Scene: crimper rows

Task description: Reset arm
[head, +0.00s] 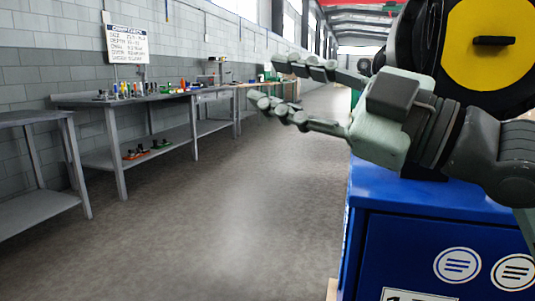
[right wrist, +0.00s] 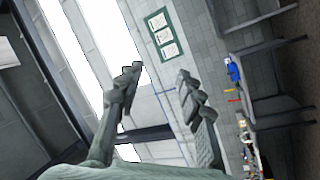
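My right gripper (head: 268,84) reaches in from the right in the head view, raised in the air above the aisle floor. Its two fingers are spread apart with nothing between them. The right wrist view shows the same two fingers (right wrist: 158,74) apart and empty, against windows and a grey wall. My left gripper is in neither view.
A blue cabinet (head: 420,240) stands close at the lower right, below my right arm. Workbenches (head: 95,158) with small tools line the left wall, under a white sign (head: 127,44). The grey floor (head: 230,210) between is clear.

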